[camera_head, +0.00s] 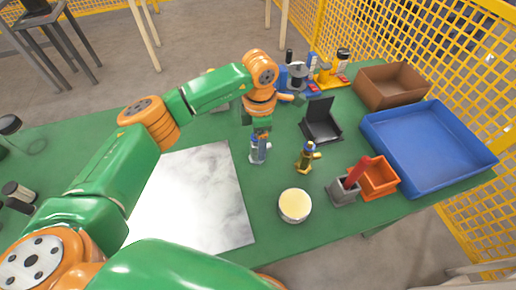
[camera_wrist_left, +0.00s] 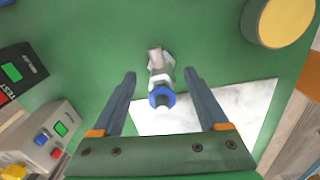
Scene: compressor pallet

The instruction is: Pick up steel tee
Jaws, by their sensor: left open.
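The steel tee (camera_wrist_left: 158,72) is a small grey fitting with a blue ring at one end. In the left wrist view it is on the green table, between and below my two fingers, with a gap on either side. In the head view my left gripper (camera_head: 259,146) points down over the table beside the white marbled sheet, and it hides most of the tee. My left gripper (camera_wrist_left: 160,76) is open and holds nothing. My right gripper is not in view.
A brass fitting (camera_head: 307,157) stands to the right, and a round cream-topped tin (camera_head: 295,205) is nearer. A black stand (camera_head: 320,122), grey bin (camera_head: 342,192), orange bin (camera_head: 379,180), blue tray (camera_head: 428,140) and brown box (camera_head: 391,84) fill the right side. The white sheet (camera_head: 190,195) is bare.

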